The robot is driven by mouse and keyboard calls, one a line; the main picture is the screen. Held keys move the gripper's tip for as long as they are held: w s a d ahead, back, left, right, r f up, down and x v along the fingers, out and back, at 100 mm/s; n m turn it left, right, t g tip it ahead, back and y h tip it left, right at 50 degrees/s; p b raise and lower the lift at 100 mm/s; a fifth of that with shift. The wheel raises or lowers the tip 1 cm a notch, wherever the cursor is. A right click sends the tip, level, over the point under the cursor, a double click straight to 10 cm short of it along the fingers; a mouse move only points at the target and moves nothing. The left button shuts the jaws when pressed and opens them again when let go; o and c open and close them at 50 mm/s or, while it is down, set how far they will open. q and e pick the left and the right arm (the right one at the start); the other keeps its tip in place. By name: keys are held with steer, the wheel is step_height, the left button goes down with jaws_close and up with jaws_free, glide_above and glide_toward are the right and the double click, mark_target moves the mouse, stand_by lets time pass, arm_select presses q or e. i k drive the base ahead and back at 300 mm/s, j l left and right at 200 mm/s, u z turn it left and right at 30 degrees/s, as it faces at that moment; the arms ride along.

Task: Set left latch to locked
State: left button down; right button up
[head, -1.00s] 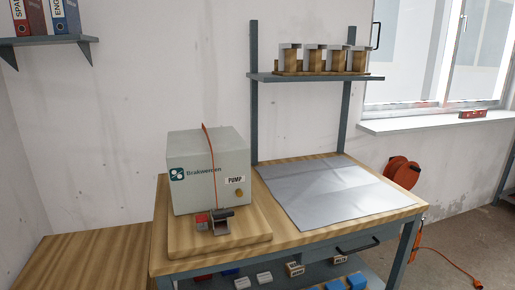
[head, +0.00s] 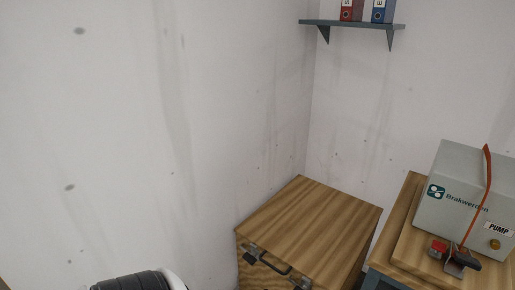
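A wooden box (head: 310,224) stands in the lower middle of the head view, against the wall. On the upper edge of its front are a small metal latch (head: 249,256) at the left and another latch (head: 301,283) at the right, cut by the bottom edge of the picture. A dark handle (head: 274,265) sits between them. The left latch is too small to tell whether it is locked. Neither of my grippers is in view; only a black and white part, likely of my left arm, shows at the bottom left.
A workbench (head: 411,199) stands right of the box. It carries a grey pump unit (head: 462,186) with a red cable and a small red-and-dark fitting (head: 453,258) in front. A wall shelf (head: 352,24) holds binders. Bare wall fills the left.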

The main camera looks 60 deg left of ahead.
mark_target(249, 256)
steer(key=u, duration=1.85)
